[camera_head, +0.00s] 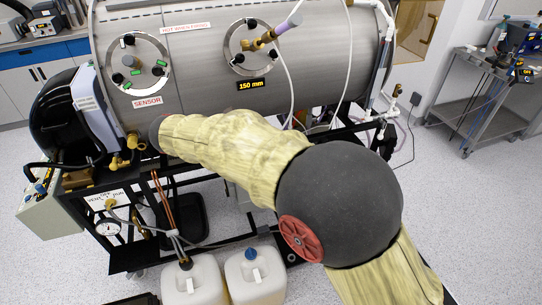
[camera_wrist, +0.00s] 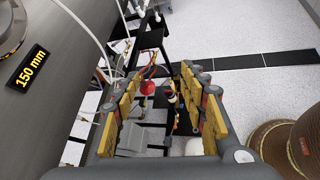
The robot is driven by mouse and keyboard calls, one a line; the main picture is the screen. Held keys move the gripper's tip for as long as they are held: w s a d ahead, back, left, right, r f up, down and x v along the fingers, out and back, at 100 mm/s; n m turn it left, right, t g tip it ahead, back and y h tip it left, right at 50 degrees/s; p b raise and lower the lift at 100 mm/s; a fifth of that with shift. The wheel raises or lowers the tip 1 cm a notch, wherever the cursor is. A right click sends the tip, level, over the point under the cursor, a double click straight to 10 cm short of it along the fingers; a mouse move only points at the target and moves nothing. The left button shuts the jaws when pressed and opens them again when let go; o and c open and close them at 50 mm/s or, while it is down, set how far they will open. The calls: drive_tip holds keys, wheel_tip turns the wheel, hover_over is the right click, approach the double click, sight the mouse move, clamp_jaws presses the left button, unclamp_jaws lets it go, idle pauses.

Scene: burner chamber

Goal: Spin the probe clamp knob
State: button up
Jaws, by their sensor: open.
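A brass fitting (camera_head: 262,40) holds a probe with a purple-grey handle (camera_head: 288,26) on the round port plate above the 150 mm label (camera_head: 251,85). Small knob-like parts show on this fitting, but I cannot tell for sure which is the probe clamp knob. My gripper (camera_wrist: 170,100) is open in the wrist view, with yellow-padded fingers on both sides and nothing held between them. A red round part (camera_wrist: 147,88) shows beyond the fingers, apart from them. My gripper is not distinguishable in the head view, where my sleeved arm crosses before the chamber.
The steel chamber (camera_head: 200,60) lies on a black frame. Another port plate (camera_head: 134,65) has a SENSOR label (camera_head: 148,101). A pressure gauge (camera_head: 107,227) and white jugs (camera_head: 255,279) are low in front. A grey cart (camera_head: 480,105) stands right, with open floor before it.

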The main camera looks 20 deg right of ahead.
drive_tip(key=s+f+m+g+y, duration=0.1)
drive_tip(key=s+f+m+y, duration=0.1)
drive_tip(key=s, duration=0.4)
drive_tip(key=shift+d+m+y+p, duration=0.35)
drive_tip(key=shift+m+y+p, duration=0.1)
drive_tip(key=shift+m, duration=0.35)
